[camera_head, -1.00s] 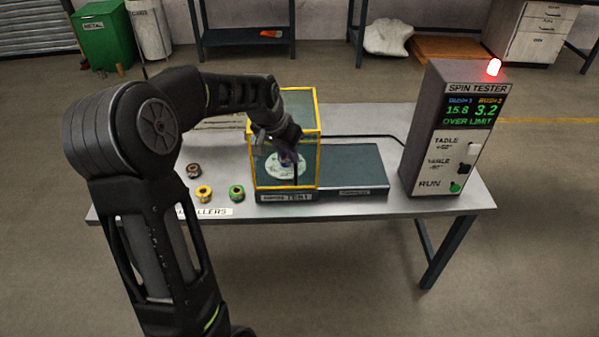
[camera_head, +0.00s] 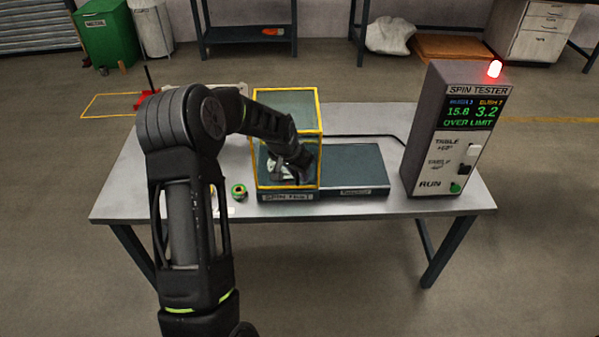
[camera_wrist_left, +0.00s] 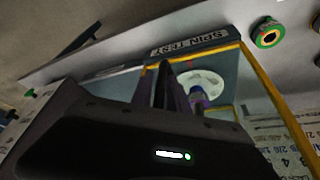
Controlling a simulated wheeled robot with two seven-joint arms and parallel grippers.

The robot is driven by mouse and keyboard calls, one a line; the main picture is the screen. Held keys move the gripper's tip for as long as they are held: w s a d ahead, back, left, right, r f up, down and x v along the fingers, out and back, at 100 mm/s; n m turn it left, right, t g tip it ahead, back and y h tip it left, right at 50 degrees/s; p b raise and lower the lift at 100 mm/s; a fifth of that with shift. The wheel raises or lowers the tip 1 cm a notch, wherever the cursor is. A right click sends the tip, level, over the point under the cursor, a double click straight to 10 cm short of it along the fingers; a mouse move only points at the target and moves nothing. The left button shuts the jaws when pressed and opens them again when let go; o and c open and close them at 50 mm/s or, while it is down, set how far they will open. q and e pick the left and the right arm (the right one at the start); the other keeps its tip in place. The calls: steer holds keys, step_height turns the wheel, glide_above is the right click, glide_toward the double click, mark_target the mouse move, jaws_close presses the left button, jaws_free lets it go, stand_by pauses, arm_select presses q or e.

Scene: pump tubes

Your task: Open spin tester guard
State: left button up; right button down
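The spin tester guard is a clear box with a yellow frame (camera_head: 284,90), standing over the left part of the dark tester base (camera_head: 350,178). It also shows in the left wrist view (camera_wrist_left: 262,75). A white disc (camera_wrist_left: 212,78) lies inside the frame, partly hidden by my arm in the head view. My left gripper (camera_head: 304,178) is at the guard's front right side; I cannot tell whether it touches the frame. In the wrist view, its dark fingers (camera_wrist_left: 165,85) overlap the guard area, with a purple part beside them. Their opening is unclear. My right gripper is out of view.
The grey control box (camera_head: 440,130) stands at the table's right, with a lit red lamp (camera_head: 494,68) and "OVER LIMIT" on its display. A green ring (camera_head: 239,191) lies left of the base. The table (camera_head: 430,205) is clear in front of the control box.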

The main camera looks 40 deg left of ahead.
arm_select(q)
jaws_close()
stand_by(1.5)
